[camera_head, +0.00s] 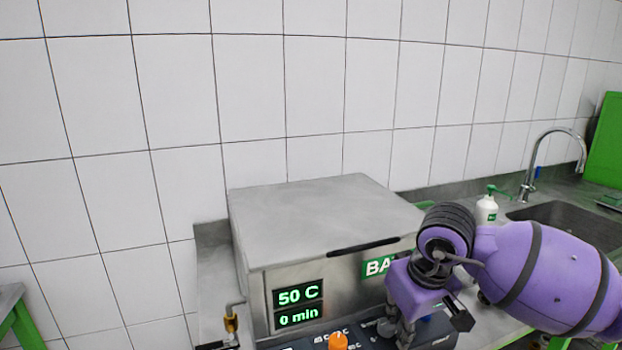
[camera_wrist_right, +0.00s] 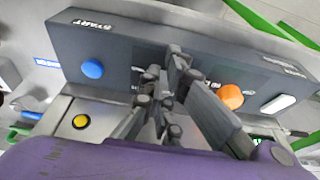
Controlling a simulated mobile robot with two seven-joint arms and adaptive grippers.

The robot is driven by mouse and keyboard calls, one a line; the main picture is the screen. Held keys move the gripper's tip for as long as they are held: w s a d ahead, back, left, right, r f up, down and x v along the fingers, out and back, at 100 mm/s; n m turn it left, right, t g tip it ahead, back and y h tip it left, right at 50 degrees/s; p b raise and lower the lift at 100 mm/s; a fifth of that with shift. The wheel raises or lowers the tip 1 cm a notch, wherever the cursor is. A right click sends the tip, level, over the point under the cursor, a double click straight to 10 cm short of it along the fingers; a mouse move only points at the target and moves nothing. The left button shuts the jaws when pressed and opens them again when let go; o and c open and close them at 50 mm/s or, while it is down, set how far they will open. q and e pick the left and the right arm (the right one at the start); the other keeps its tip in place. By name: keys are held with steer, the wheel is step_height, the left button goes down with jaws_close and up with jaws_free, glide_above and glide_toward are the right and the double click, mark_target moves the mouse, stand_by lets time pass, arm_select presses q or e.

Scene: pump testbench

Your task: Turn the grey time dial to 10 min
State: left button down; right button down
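The grey bath unit (camera_head: 330,220) stands on the counter in the head view. Its green display (camera_head: 299,306) reads 50 C and 0 min. My right gripper (camera_head: 408,332) points down at the front control panel; in the wrist view its fingertips (camera_wrist_right: 164,72) are at the panel between a blue button (camera_wrist_right: 92,69) and an orange knob (camera_wrist_right: 230,96). The fingertips are close together. I cannot make out the grey time dial; the fingers cover that stretch of panel, so I cannot tell whether they grip it. My left gripper is not in view.
The orange knob (camera_head: 338,341) also shows low in the head view, left of my gripper. A soap bottle (camera_head: 486,209), tap (camera_head: 545,160) and sink (camera_head: 565,216) are at the right. A yellow button (camera_wrist_right: 80,121) shows in the wrist view. A tiled wall stands behind.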

steer(key=shift+s+a+f+b, duration=0.1)
steer(key=shift+s+a+b, duration=0.1)
steer(key=shift+a, duration=0.15)
steer(key=shift+s+a+f+b, duration=0.1)
steer(key=shift+a+b, duration=0.1)
steer(key=shift+a, duration=0.1)
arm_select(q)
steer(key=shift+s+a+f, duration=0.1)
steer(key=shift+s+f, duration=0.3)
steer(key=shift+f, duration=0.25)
arm_select(e)
steer(key=shift+w+r, duration=0.1)
steer(key=shift+a, duration=0.1)
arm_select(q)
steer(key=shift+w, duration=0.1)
arm_select(e)
steer(key=shift+w+a+r, duration=0.1)
steer(key=shift+r, duration=0.15)
